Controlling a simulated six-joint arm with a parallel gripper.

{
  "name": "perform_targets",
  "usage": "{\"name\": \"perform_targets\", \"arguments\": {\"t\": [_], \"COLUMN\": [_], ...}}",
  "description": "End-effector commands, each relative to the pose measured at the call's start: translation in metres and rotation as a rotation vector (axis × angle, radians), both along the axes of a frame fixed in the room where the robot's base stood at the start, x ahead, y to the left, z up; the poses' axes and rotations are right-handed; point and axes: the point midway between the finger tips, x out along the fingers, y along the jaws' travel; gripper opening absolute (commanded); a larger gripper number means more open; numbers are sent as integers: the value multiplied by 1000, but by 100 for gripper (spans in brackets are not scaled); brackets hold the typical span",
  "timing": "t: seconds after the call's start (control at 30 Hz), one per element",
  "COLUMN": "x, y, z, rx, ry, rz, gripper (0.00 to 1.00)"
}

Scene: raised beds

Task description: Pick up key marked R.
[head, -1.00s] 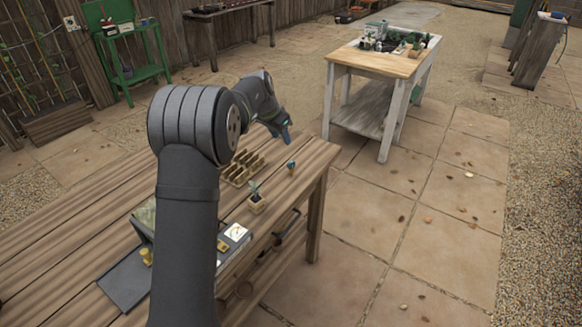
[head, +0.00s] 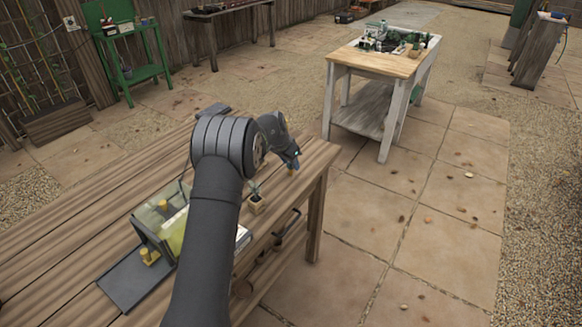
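I cannot make out a key or a letter R in the head view; anything that small is too fine to tell or is hidden. My gripper (head: 291,160) is above the far right end of the slatted wooden bench (head: 60,245), pointing down and to the right. A small blue-and-orange thing (head: 293,170) shows at its tip. I cannot tell whether the fingers are open or shut, or whether they touch it.
A small potted plant (head: 256,206) stands near the bench's right edge. A clear-sided box (head: 150,222) with yellow pieces and a dark grey plate (head: 128,283) are left of my arm. A white-legged table (head: 395,62) stands beyond, with paving between.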

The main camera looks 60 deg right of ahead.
Motion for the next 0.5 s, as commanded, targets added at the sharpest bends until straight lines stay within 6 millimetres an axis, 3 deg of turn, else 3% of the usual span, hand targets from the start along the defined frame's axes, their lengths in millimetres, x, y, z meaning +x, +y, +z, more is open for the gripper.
{"name": "perform_targets", "arguments": {"t": [0.1, 0.33, 0.5], "x": [-1, -1, -1], "y": [-5, -6, -6], "z": [-13, -14, -14], "rx": [0, 0, 0], "ry": [0, -1, -1], "rz": [0, 0, 0], "gripper": [39, 39, 6]}}
